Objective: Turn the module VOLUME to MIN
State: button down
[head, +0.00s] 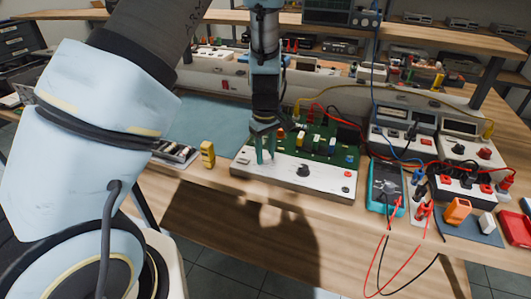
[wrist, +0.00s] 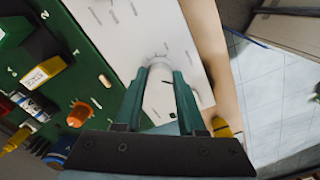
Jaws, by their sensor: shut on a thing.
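The module has a white front panel (head: 325,181) with a green circuit board (head: 318,140) behind it. My gripper (head: 265,156) is over the left part of the panel, fingers pointing down. In the wrist view my gripper (wrist: 160,85) has its two teal fingers on either side of a pale round knob (wrist: 157,98), shut on it. Marks ring the knob, but the lettering is too small to read, so I cannot tell its setting. A black knob (head: 303,170) stands on the panel to the right of my gripper.
A yellow block (head: 207,154) stands just left of the module. A teal multimeter (head: 386,184) with red and black leads lies to the right. Instruments (head: 405,120) stand behind it. Bare wooden bench (head: 215,180) runs along the front edge.

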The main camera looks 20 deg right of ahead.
aim_at(266, 156)
jog(key=c, duration=0.5)
grip_release()
notch_tip(266, 156, up, 11)
jog(key=b, duration=0.2)
dwell(0.4)
jog(key=s+a+r+m, duration=0.1)
jog(key=s+a+m, duration=0.1)
jog(key=a, duration=1.3)
jog(key=s+a+m+t, duration=0.1)
jog(key=s+a+m, duration=0.1)
jog(key=a, duration=1.3)
jog(key=shift+s+a+r+t, duration=0.2)
jog(key=shift+a+r+t, duration=0.1)
jog(key=shift+r, duration=0.1)
